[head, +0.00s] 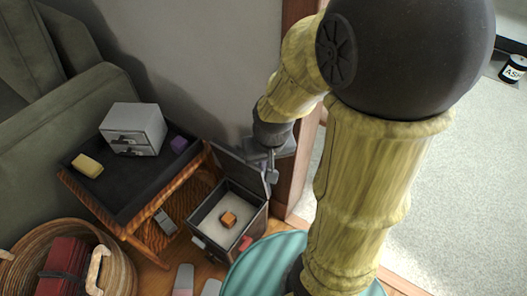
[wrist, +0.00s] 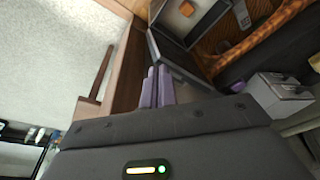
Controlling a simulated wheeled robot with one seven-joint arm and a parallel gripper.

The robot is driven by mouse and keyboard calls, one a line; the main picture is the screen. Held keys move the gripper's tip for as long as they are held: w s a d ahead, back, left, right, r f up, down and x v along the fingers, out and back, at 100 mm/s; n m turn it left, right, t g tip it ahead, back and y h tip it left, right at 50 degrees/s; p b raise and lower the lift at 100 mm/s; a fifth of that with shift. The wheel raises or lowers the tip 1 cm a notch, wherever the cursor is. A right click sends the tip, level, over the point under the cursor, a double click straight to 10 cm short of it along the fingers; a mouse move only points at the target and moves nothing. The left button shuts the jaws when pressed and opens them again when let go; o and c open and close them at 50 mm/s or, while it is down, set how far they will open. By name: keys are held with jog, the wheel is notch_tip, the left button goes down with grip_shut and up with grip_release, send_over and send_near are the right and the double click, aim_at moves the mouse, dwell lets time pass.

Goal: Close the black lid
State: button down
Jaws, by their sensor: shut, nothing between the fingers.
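The black lid (head: 236,167) stands open, raised at the back edge of its box (head: 199,241). The box is open on top and holds a small orange cube (head: 228,219) on its pale floor. My gripper (head: 271,177) is shut and empty, pointing down at the lid's right end. In the wrist view its two fingers (wrist: 156,88) lie together beside the lid (wrist: 182,60). I cannot tell whether they touch it. The box's interior and the cube (wrist: 187,9) also show at the top of the wrist view.
A wicker side table with a dark top (head: 125,195) holds a grey drawer unit (head: 135,130), a yellow block (head: 88,165) and a purple block (head: 179,144). A basket (head: 120,262) stands front left. A teal round top (head: 265,265) is close to the box. A wall and wooden doorframe (head: 294,180) stand behind.

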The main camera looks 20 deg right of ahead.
jog(key=w+d+m+g+p, duration=0.2)
jog(key=w+d+m+p, duration=0.1)
jog(key=w+m+p, duration=0.6)
jog(key=shift+w+d+f+m+g+y+p, duration=0.35)
jog(key=shift+w+p, duration=0.25)
jog(key=shift+p, duration=0.6)
jog(key=shift+a, duration=0.1)
notch_tip(320, 180, down, 10)
jog(key=b, duration=0.3)
jog(key=shift+s+a, duration=0.2)
jog(key=shift+a, duration=0.1)
jog(key=shift+r, duration=0.1)
